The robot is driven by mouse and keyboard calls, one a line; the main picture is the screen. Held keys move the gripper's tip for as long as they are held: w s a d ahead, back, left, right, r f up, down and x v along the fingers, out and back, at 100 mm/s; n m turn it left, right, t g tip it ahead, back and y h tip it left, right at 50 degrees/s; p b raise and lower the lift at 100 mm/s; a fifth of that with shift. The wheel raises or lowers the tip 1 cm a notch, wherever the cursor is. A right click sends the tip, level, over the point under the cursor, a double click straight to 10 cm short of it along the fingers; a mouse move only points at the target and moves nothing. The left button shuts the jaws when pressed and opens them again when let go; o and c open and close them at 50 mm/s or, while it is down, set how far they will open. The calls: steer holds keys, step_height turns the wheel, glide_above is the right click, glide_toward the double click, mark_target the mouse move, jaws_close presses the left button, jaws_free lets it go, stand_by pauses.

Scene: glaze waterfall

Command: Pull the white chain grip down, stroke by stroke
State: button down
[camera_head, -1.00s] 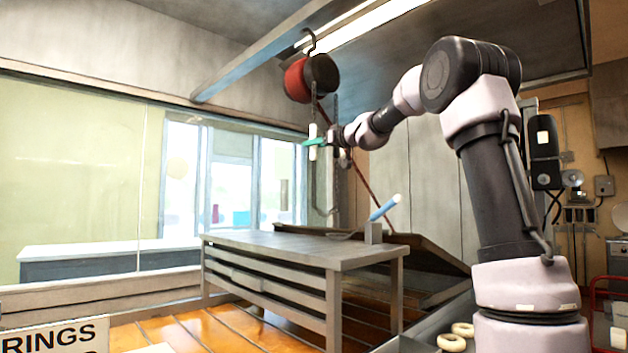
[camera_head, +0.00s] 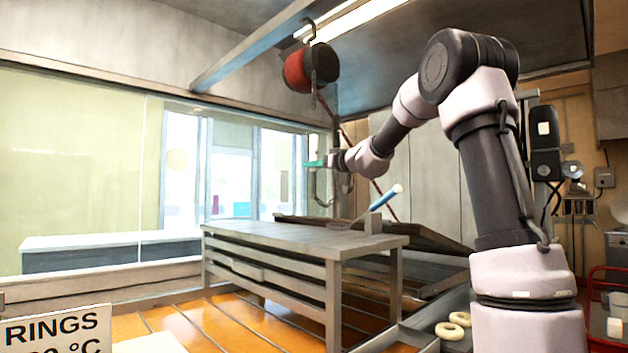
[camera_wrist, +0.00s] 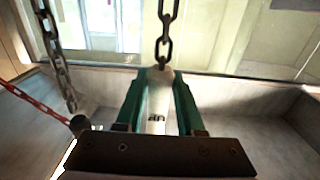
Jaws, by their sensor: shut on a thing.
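The white chain grip (camera_wrist: 156,105) hangs upright below a dark chain (camera_wrist: 166,30) in the wrist view. The green fingers of my gripper (camera_wrist: 158,100) are closed on it from both sides. In the head view my gripper (camera_head: 316,164) is below the red and black hoist (camera_head: 311,69), in front of the window. The grip itself is hard to make out there. A second dark chain (camera_wrist: 56,55) hangs at the left in the wrist view, clear of the fingers.
A slatted metal table (camera_head: 290,237) stands below my gripper, with a blue-handled tool (camera_head: 385,198) on it. A dark tilted tray (camera_head: 430,238) lies behind the table. Several pale rings (camera_head: 450,330) lie at the lower right. Air around my gripper is clear.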

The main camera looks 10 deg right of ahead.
mark_target(317, 143)
steer(key=shift+f, duration=2.45)
step_height(317, 143, up, 12)
steer(key=shift+f, duration=0.1)
step_height(317, 143, down, 17)
steer(key=c, duration=1.6)
jaws_free()
steer(key=shift+c, duration=2)
jaws_free()
